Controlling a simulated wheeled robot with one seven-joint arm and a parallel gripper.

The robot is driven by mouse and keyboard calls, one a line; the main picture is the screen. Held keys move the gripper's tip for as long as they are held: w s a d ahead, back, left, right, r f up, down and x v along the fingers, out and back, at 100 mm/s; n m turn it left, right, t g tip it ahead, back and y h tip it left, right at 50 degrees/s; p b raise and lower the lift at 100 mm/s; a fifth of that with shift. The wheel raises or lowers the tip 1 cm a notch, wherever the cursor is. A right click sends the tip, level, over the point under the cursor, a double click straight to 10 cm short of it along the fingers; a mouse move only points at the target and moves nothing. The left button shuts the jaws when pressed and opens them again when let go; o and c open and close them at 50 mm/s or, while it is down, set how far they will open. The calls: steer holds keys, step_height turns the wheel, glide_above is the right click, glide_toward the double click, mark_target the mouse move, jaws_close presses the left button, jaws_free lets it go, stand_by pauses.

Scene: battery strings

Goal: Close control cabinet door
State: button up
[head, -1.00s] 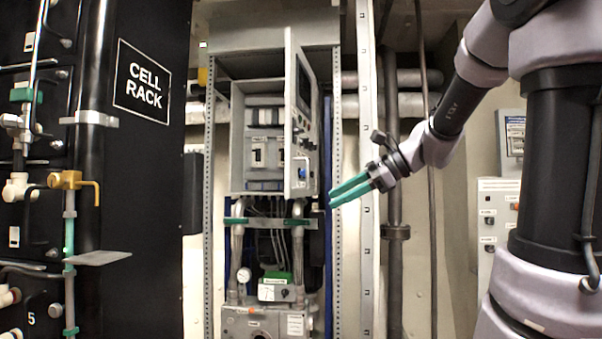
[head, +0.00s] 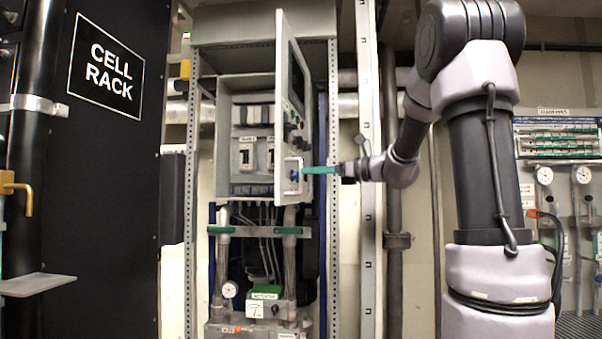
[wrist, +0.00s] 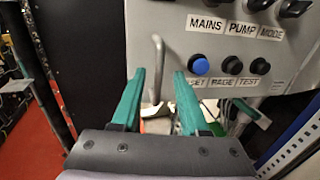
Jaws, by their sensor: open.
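The control cabinet (head: 225,140) stands open in the head view, with breakers visible inside. Its grey door (head: 283,95) is hinged on the right side and swung out toward me. In the wrist view the door's outer face (wrist: 180,50) fills the upper middle, with labelled knobs, a blue button (wrist: 200,66) and black buttons. A metal handle (wrist: 157,70) shows at the door's lower left. My gripper (head: 308,170) is at the door's lower part in the head view. In the wrist view its green fingers (wrist: 159,85) are apart, with the handle between them; contact cannot be told.
A slotted metal upright (head: 334,200) and a pale post (head: 367,200) stand right of the cabinet. A black cell rack (head: 110,200) is at the left. Pipes and a gauge (head: 229,290) sit below the cabinet. A gauge panel (head: 560,175) is at the far right.

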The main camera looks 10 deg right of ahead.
mark_target(301, 192)
steer(key=shift+x, duration=2)
steer(key=shift+s+a, duration=0.1)
jaws_close()
